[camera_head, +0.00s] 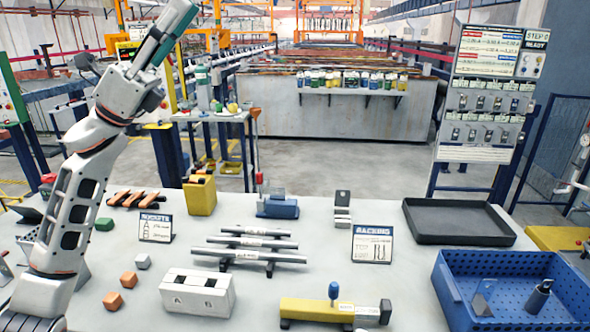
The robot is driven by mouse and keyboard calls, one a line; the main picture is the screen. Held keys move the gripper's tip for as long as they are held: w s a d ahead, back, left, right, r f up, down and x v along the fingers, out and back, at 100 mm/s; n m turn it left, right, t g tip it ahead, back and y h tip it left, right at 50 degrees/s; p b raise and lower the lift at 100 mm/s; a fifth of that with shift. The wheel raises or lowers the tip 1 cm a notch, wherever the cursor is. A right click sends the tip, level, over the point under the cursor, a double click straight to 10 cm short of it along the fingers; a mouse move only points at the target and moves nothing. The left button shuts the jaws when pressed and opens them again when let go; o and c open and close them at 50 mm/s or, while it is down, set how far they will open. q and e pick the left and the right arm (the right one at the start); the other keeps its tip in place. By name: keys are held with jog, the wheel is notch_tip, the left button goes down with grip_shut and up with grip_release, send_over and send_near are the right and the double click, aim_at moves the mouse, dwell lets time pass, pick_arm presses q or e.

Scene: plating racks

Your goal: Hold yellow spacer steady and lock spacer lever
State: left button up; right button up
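The yellow spacer (305,309) lies on the table at the front, right of centre, with a dark and grey block at its right end. A lever with a blue knob (333,290) stands upright on it. My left arm comes in from the left and rises up, away from the spacer. My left gripper (180,14) is at the top left, high above the table; its fingers are too unclear to tell open from shut. My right gripper is not in view. Nothing of mine touches the spacer.
A white two-slot block (198,291) stands left of the spacer, several grey bars (250,256) behind it. A blue perforated crate (452,292) is at the right, a black tray (457,238) behind it. A racking sign (371,245) stands between.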

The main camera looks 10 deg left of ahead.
pick_arm(q)
jog(key=s+d+f+m+g+y, duration=0.2)
jog(key=s+d+f+g+y, duration=0.15)
jog(key=d, duration=0.45)
jog(key=s+d+f+m+g+y, duration=0.2)
jog(key=s+d+f+g, duration=0.15)
jog(key=d, duration=0.45)
jog(key=s+d+f+m+g+y, duration=0.25)
jog(key=d+g, duration=0.25)
jog(key=d, duration=0.3)
jog(key=n+t+y, duration=0.3)
jog(key=t+y, duration=0.2)
jog(key=y, duration=1.4)
send_over(297, 304)
notch_tip(297, 304, down, 35)
jog(key=shift+f, duration=4.15)
